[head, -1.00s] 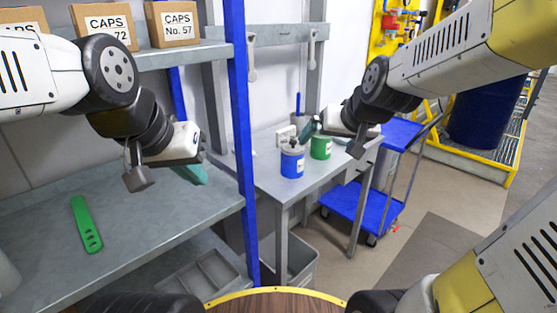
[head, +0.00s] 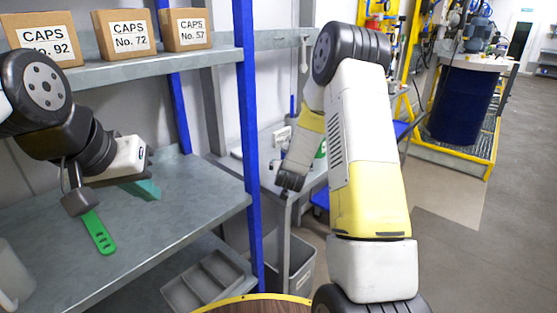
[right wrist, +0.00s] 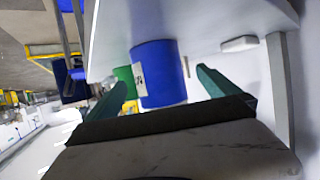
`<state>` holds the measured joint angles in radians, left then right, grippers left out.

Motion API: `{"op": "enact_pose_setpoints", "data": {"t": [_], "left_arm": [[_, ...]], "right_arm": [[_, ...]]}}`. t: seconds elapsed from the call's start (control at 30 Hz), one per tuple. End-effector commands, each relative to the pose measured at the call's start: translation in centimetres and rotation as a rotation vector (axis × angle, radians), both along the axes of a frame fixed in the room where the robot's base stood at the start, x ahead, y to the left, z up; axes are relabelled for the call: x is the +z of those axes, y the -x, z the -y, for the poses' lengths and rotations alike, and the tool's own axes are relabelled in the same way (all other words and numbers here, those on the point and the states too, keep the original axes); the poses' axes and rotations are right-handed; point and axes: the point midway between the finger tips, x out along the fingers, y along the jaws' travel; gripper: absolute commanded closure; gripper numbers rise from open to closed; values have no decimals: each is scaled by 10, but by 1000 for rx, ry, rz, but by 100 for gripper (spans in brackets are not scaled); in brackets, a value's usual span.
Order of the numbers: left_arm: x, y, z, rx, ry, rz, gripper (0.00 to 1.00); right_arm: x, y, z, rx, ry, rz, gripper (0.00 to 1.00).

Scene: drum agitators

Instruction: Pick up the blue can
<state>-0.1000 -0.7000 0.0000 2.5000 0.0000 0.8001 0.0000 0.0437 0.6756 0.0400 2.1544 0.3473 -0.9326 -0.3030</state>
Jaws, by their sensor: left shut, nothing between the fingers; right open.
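The blue can (right wrist: 163,80) stands on the grey table (right wrist: 205,18) and fills the space between the fingers of my right gripper (right wrist: 161,80) in the right wrist view, which looks tilted. The two teal fingers are apart, one on each side of the can in that picture. I cannot tell how far past the can they reach. In the head view my right arm hides the blue can and the right gripper. My left gripper (head: 143,188) is shut and empty above the grey shelf.
A green can (right wrist: 128,80) stands just behind the blue can, and a bit of it shows in the head view (head: 321,151). A green strap-like tool (head: 99,232) lies on the shelf. A blue post (head: 246,130) rises between shelf and table. Boxes of caps (head: 124,34) sit above.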

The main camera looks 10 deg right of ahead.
Motion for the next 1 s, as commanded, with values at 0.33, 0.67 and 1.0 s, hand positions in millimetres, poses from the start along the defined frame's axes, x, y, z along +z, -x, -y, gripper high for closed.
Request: {"op": "enact_pose_setpoints", "data": {"t": [0.33,0.67,1.0], "left_arm": [[0,0,0,0,0,0,100],[0,0,0,0,0,0,100],[0,0,0,0,0,0,100]], "right_arm": [[-27,-37,13,1,-2,-2,0],[-32,-53,16,3,-2,-2,0],[-32,-53,16,2,-1,-1,51]]}}
